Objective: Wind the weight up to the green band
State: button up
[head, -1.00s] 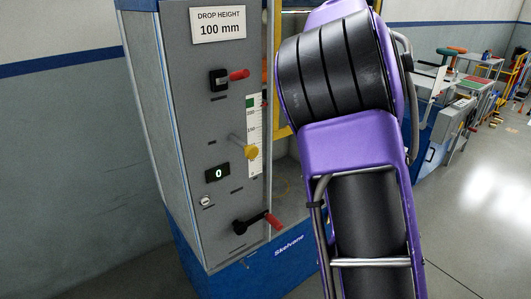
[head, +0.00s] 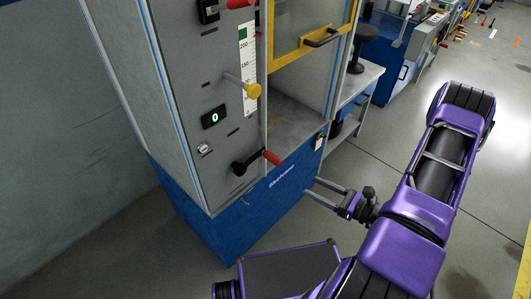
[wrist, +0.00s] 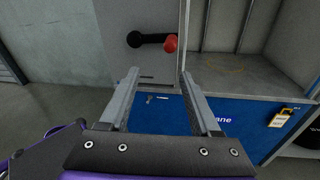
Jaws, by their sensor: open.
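The crank (head: 258,161), a black arm with a red handle, sits low on the grey machine panel, its handle toward the right. It also shows in the wrist view (wrist: 152,39), beyond my fingertips. Above it a white vertical scale (head: 248,75) carries a green band (head: 243,33) near its top. The weight itself cannot be made out. My gripper (head: 311,188) is open and empty, low in front of the machine's blue base, right of and below the crank. In the wrist view the gripper (wrist: 159,73) has its two fingers apart, touching nothing.
A display (head: 214,117) reads 0. A red-handled switch (head: 225,5) is at the top. A yellow-framed guard (head: 310,40) stands above the grey machine bed (head: 300,120). A side bench (head: 358,80) lies right; floor in front is open.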

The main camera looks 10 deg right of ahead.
aim_at(273, 158)
jog(key=w+a+m, duration=0.1)
jog(key=w+a, duration=0.2)
jog(key=w, duration=0.1)
jog(key=w+a+m+t+h, duration=0.1)
jog(key=w+a, duration=0.3)
jog(key=w, duration=0.1)
jog(key=w+a+t, duration=0.1)
jog(key=w+a, duration=0.2)
jog(key=w, duration=0.2)
jog(key=shift+a+m+h+p, duration=0.2)
jog(key=shift+m+h+p, duration=0.2)
grip_shut()
jog(key=shift+f, duration=0.15)
dwell(0.9)
